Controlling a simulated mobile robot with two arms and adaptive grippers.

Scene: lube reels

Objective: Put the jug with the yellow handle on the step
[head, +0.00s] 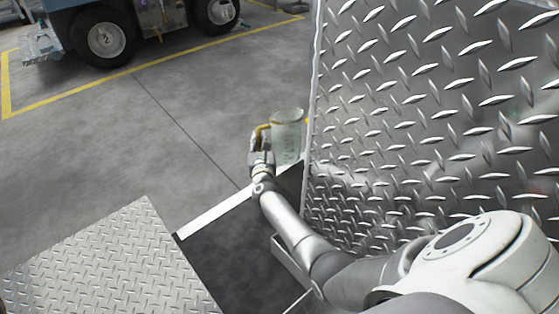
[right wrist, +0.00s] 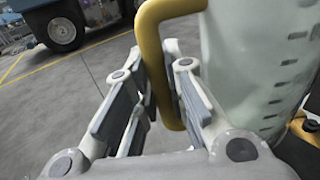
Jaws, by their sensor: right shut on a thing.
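The jug with the yellow handle (head: 287,136) is translucent pale green, upright, beside the edge of the large tread-plate panel in the head view. My right gripper (head: 260,145) is shut on its yellow handle. In the right wrist view the fingers (right wrist: 165,90) close around the upright part of the yellow handle (right wrist: 150,45), and the jug body (right wrist: 262,65) with dark measuring marks stands at the right. A tread-plate surface (head: 110,258), which may be the step, lies at the lower left. My left gripper is not in view.
The large metal tread-plate panel (head: 430,110) fills the right side, close to the jug and my right arm. A blue vehicle (head: 130,25) with black wheels stands at the back left inside yellow floor lines. Grey floor (head: 190,130) between is clear. A yellow and black item (right wrist: 303,128) shows near the jug.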

